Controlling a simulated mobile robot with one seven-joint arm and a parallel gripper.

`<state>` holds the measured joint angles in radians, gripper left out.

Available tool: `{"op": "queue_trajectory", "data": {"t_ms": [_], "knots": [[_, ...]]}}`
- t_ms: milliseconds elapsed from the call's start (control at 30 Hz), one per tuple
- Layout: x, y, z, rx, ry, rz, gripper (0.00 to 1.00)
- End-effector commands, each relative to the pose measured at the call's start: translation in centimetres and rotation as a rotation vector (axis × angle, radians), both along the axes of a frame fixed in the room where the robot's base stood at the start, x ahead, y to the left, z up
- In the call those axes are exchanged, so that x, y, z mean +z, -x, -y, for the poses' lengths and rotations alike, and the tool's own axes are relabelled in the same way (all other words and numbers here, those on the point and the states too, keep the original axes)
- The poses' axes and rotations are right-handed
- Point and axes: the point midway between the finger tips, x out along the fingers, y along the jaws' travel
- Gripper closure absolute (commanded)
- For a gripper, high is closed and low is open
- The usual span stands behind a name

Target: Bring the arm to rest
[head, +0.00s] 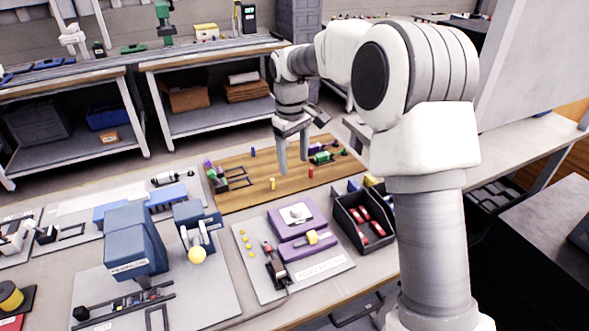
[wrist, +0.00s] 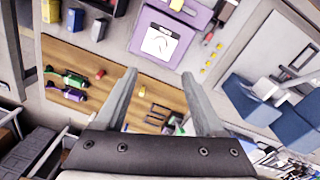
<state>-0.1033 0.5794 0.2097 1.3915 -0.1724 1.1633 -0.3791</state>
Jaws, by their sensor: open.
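My gripper (head: 293,158) hangs over the wooden board on the workbench, fingers pointing down and spread apart. In the wrist view my gripper (wrist: 163,105) shows two grey fingers with nothing between them. Beneath it is the wooden board (head: 235,168) with a yellow piece (head: 272,183), a red piece (head: 310,172) and a blue piece (head: 253,152). The height of the fingertips above the board is hard to tell.
A purple device (head: 297,218) on a grey plate, a black bin (head: 362,222) with red items and a blue machine (head: 135,240) stand on the near bench. Shelved benches (head: 205,62) stand behind. A light panel (head: 525,60) is at the upper right.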

Motion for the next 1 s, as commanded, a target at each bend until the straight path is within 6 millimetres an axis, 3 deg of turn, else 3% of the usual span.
{"op": "queue_trajectory", "data": {"t_ms": [400, 567, 800, 1000], "knots": [[0.5, 0.1, 0.0, -0.001, 0.001, 0.001, 0.29], [2.6, 1.3, 0.9, -0.031, 0.003, 0.029, 0.29], [8.2, 6.5, 3.9, -0.149, -0.003, 0.118, 0.29], [11.7, 11.8, 6.4, -0.263, -0.024, 0.195, 0.29]]}}
